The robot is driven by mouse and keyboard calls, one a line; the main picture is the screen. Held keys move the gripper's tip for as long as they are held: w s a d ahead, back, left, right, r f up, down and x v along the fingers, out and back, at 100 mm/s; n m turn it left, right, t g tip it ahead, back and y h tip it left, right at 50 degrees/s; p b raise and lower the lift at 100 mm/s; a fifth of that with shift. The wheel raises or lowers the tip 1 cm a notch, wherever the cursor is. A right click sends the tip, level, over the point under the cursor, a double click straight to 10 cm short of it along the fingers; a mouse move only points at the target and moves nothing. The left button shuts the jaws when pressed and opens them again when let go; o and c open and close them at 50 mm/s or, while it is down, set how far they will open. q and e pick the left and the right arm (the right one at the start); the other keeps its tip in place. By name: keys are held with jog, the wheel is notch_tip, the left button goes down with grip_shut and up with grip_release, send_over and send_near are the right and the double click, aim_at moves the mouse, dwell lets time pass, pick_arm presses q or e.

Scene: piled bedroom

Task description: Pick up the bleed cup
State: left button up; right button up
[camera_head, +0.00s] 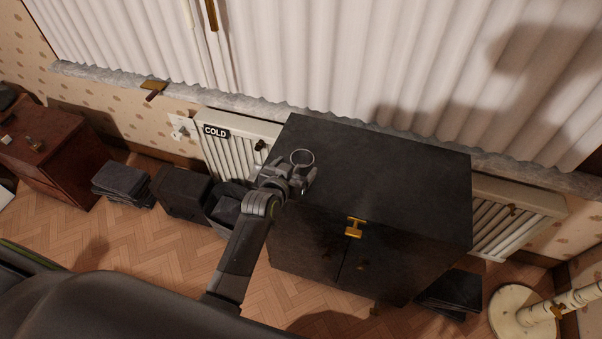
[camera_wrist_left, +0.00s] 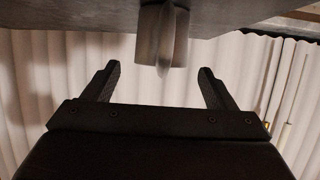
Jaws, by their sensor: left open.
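The bleed cup (camera_head: 302,157) shows as a small round rim on the dark cabinet top, near its left edge. My left gripper (camera_head: 297,174) is right beside it, on the near side, and partly hides its body. In the left wrist view, the picture is upside down and the cup (camera_wrist_left: 158,42) is a greyish upright shape on the cabinet surface. It lies between the lines of the open fingers (camera_wrist_left: 158,82), just ahead of the fingertips. The fingers are empty and apart from the cup. My right gripper is not in view.
The black cabinet (camera_head: 390,170) has a clear top and a brass latch (camera_head: 354,228) on its front. A radiator (camera_head: 228,150) marked COLD stands behind and to the left, with long white curtains (camera_head: 330,50) above. Dark boxes (camera_head: 182,190) sit on the floor at left.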

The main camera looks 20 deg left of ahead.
aim_at(306, 155)
pick_arm(q)
jog(key=b+x, duration=0.2)
jog(key=x, duration=0.1)
jog(key=shift+f, duration=0.2)
jog(key=shift+w, duration=0.25)
jog(key=shift+r, duration=0.1)
jog(key=shift+c, duration=0.5)
jog(key=c, duration=1)
